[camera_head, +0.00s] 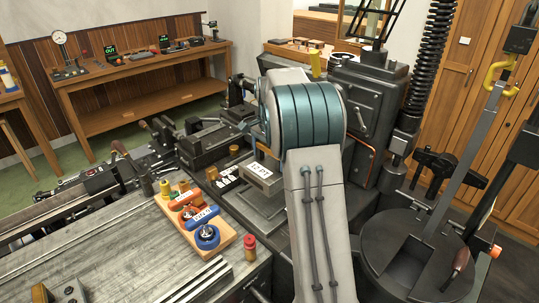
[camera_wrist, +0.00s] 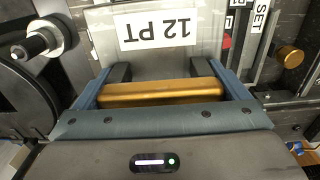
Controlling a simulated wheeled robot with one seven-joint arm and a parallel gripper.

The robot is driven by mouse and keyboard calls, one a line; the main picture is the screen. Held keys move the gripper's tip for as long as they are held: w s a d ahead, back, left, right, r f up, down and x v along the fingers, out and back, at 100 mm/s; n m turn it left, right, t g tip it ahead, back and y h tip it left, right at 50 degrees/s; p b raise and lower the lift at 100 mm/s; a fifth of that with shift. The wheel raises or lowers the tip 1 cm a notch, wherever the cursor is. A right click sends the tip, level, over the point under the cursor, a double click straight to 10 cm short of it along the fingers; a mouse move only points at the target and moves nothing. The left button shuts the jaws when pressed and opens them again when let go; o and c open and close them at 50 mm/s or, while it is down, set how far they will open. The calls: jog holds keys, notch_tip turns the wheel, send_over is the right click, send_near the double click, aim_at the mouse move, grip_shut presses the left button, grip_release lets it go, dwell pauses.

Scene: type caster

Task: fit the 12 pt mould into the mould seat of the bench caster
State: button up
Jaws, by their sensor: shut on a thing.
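The 12 pt mould (camera_wrist: 195,48) is a grey block with a white "12 PT" label, upside down at the top of the wrist view. A brass bar (camera_wrist: 160,94) lies across in front of it, between my gripper's (camera_wrist: 160,72) two fingers. My gripper is shut on the mould, apparently by this bar. In the head view the mould (camera_head: 262,180) shows left of my arm, label up, low over the bench caster (camera_head: 222,198). My arm hides the gripper there. The mould seat is hidden, so I cannot tell whether the mould touches it.
A dark round pot (camera_head: 418,262) with a lever stands at right.

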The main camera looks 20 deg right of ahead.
aim_at(269, 164)
jog(key=shift+f+b, duration=1.8)
jog(key=shift+f, duration=0.95)
jog(key=shift+f+b, duration=0.35)
jog(key=shift+f, duration=0.8)
dwell(0.6)
jog(key=o, duration=1.7)
jog(key=shift+s+a+f, duration=0.1)
jog(key=shift+s, duration=0.05)
jog(key=shift+r, duration=0.4)
notch_tip(269, 164, up, 13)
jog(key=shift+f, duration=0.15)
jog(key=shift+r, duration=0.35)
